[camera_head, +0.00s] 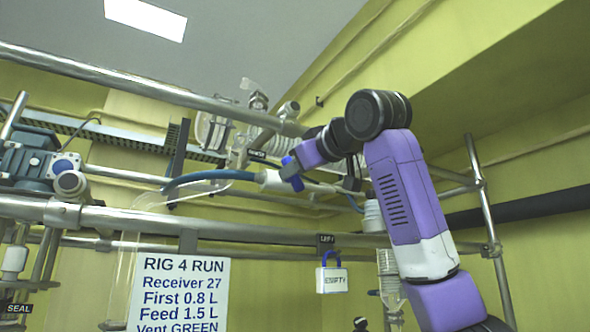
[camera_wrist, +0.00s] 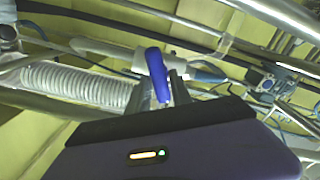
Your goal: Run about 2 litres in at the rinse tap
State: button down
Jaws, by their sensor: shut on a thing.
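A tap with a white body (camera_head: 268,179) and a blue lever (camera_head: 291,171) sits on the pipework near the middle of the head view. A small black label (camera_head: 257,154) is just above it, too small to read surely. My gripper (camera_head: 296,172) reaches it from the right and is shut on the blue lever. In the wrist view the blue lever (camera_wrist: 156,72) stands between the fingers of my gripper (camera_wrist: 162,90), with the white body (camera_wrist: 120,53) behind. A blue hose (camera_head: 195,177) runs left from the tap. I cannot see liquid flowing.
Metal rails cross in front and above. Ribbed white tubing (camera_wrist: 75,84) lies close by in the wrist view.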

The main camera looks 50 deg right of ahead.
jog(key=c, duration=1.3)
grip_release()
jog(key=shift+b+v, duration=1.65)
jog(key=shift+v, duration=2.25)
